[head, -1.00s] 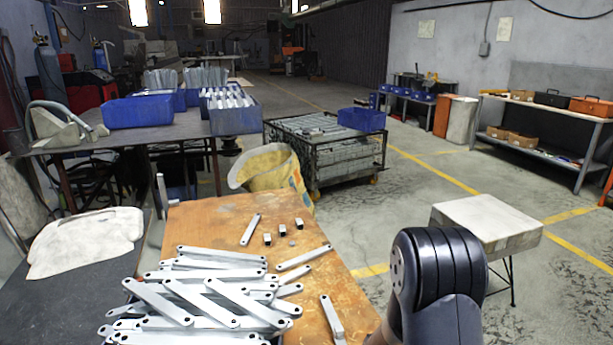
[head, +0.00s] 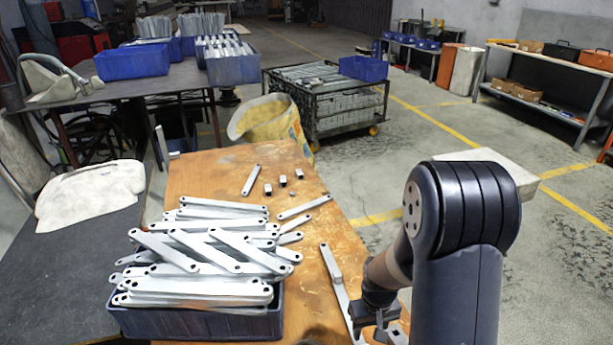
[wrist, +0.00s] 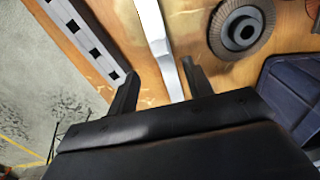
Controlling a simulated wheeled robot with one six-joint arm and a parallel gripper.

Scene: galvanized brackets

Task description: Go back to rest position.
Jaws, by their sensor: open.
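My gripper (head: 374,316) is low over the right edge of the wooden bench (head: 215,172), partly hidden by my arm in the head view. In the wrist view my gripper (wrist: 160,78) has its two fingers apart. A long pale metal bracket (wrist: 155,32) runs between or just below the fingers; I cannot tell if they touch it. In the head view a bracket (head: 336,280) lies on the bench and runs toward the gripper.
A blue bin (head: 190,325) heaped with galvanized brackets (head: 200,288) stands left of the gripper. Loose brackets and small dark-ended pieces lie behind it. The wrist view shows a grinding disc (wrist: 243,30) and a strip with square holes (wrist: 85,35). A pale-topped stand (head: 515,170) is behind my arm.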

